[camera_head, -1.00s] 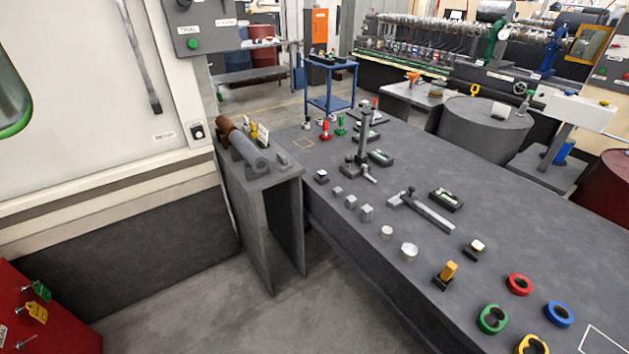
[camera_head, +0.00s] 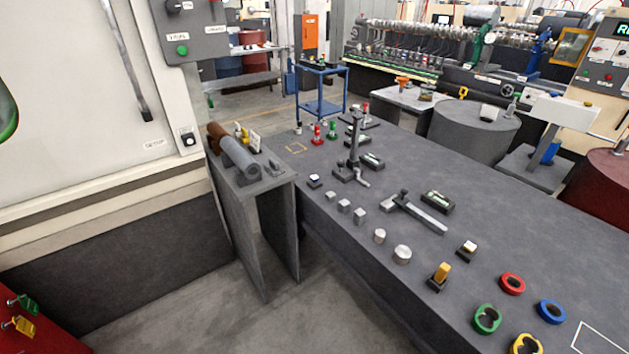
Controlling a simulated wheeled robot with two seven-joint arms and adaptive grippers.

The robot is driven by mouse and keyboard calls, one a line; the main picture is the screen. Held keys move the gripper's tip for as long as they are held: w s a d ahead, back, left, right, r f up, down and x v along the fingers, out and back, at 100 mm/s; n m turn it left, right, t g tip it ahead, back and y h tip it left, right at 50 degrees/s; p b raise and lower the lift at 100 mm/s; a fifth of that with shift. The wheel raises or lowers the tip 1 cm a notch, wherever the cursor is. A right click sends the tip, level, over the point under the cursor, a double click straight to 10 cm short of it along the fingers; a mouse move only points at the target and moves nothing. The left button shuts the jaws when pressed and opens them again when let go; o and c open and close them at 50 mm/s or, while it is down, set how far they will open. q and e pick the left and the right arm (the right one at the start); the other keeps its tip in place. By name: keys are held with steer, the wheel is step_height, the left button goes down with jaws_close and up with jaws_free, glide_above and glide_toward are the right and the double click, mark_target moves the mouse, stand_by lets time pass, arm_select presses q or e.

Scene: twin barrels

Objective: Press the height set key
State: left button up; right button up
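No label reading height set is legible, so I cannot tell which part is the height set key. A height gauge with an upright dark column (camera_head: 354,140) stands on the grey bench (camera_head: 520,225). A small black block with a pale top (camera_head: 315,181) sits to its left, near the bench edge. A similar block with a pale top (camera_head: 467,249) sits farther right. Flat dark devices with small display-like faces lie beside the gauge (camera_head: 373,161) and right of the caliper-like tool (camera_head: 438,202). Neither of my grippers is in view.
Metal blocks (camera_head: 345,205), cylinders (camera_head: 402,254) and a yellow-topped block (camera_head: 440,274) line the bench's near edge. Coloured rings (camera_head: 512,284) lie at lower right. A grey stand with a pipe (camera_head: 240,158) adjoins the bench. Open floor (camera_head: 330,320) lies in front.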

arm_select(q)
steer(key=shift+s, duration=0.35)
